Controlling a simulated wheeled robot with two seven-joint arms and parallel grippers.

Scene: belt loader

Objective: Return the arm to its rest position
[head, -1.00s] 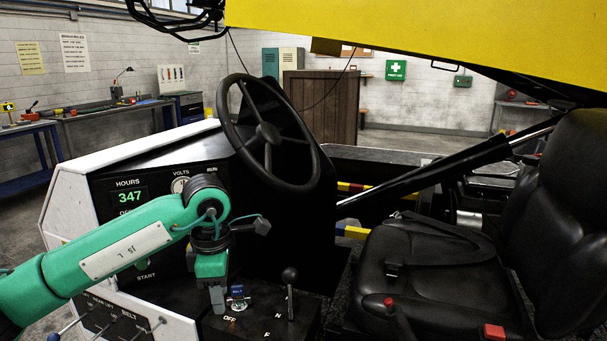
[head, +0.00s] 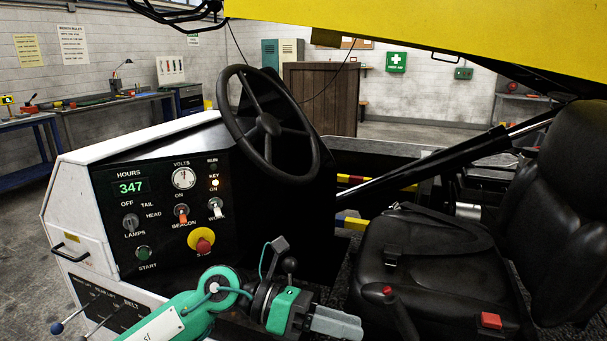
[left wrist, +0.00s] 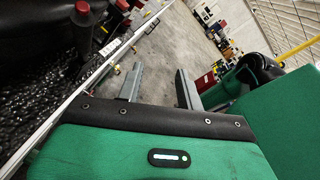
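My left arm is green and comes in from the bottom of the head view. Its left gripper (head: 336,322) is low in front of the seat's (head: 425,262) left side and points right. In the left wrist view the gripper's two grey fingers (left wrist: 158,88) stand apart with nothing between them, the floor showing beyond. My right gripper is in neither view.
The steering wheel (head: 266,125) rises above the panel. A red and yellow stop button (head: 202,241) and a green start button (head: 143,253) sit on the panel. A lever knob (head: 289,265) shows just behind the wrist. A yellow boom (head: 440,30) crosses overhead.

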